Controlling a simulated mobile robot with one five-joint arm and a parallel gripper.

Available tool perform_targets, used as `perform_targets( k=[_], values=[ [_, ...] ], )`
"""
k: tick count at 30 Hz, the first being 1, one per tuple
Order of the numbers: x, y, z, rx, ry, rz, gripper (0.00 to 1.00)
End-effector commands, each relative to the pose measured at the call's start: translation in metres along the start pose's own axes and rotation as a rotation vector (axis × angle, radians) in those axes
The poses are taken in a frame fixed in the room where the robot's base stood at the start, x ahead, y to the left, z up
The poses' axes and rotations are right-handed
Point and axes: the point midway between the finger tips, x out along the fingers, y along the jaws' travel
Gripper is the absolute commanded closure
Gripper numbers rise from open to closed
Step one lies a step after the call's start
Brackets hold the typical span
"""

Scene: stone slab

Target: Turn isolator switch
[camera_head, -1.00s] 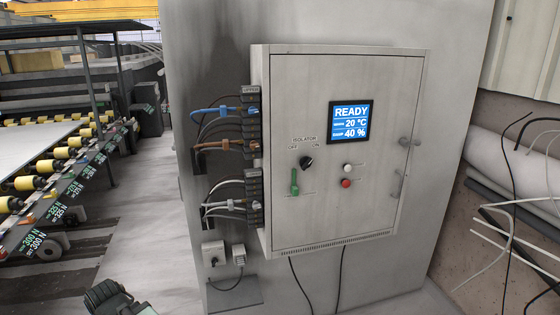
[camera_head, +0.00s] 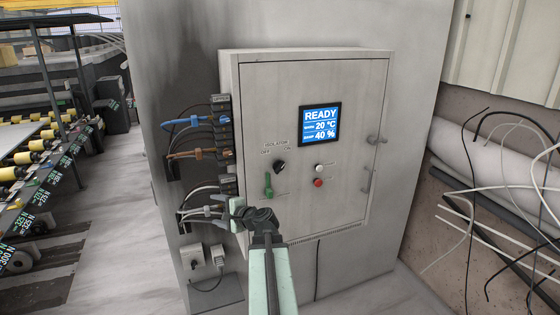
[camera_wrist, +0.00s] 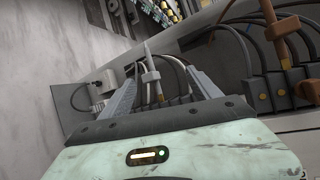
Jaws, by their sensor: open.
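The isolator switch is a round black knob (camera_head: 280,167) on the grey cabinet door (camera_head: 345,185), beneath an ISOLATOR label with OFF at left and ON at right. Its exact pointing direction is too small to tell. A green lever (camera_head: 268,185) hangs below it. My gripper (camera_head: 197,213) is below and left of the knob, beside the cabinet's lower left cables. In the wrist view my gripper (camera_wrist: 158,86) has its jaws spread, with a pale cable and its tan collar (camera_wrist: 150,77) showing between them. Contact cannot be told. The knob is not visible in the wrist view.
A screen (camera_head: 320,125) reads READY, 20 °C, 40 %. White (camera_head: 319,168) and red (camera_head: 318,183) buttons sit right of the knob. Blue (camera_head: 185,122) and brown (camera_head: 185,154) cables protrude on the cabinet's left. Loose cables (camera_head: 500,190) hang at right.

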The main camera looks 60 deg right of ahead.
Motion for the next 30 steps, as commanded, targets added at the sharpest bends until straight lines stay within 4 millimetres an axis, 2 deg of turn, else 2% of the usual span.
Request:
perform_targets(
  k=[1,3,6,10,14,19,30],
  values=[
    [-0.034,-0.034,-0.051,0.117,0.086,-0.103,0.28],
    [-0.076,-0.063,-0.106,0.259,0.178,-0.235,0.28],
    [-0.127,-0.086,-0.16,0.401,0.264,-0.374,0.28],
    [-0.162,-0.098,-0.193,0.491,0.315,-0.467,0.28],
    [-0.167,-0.099,-0.199,0.507,0.322,-0.484,0.28],
    [-0.158,-0.102,-0.202,0.504,0.32,-0.481,0.28],
    [-0.104,-0.124,-0.227,0.502,0.318,-0.479,0.28]
  ],
)
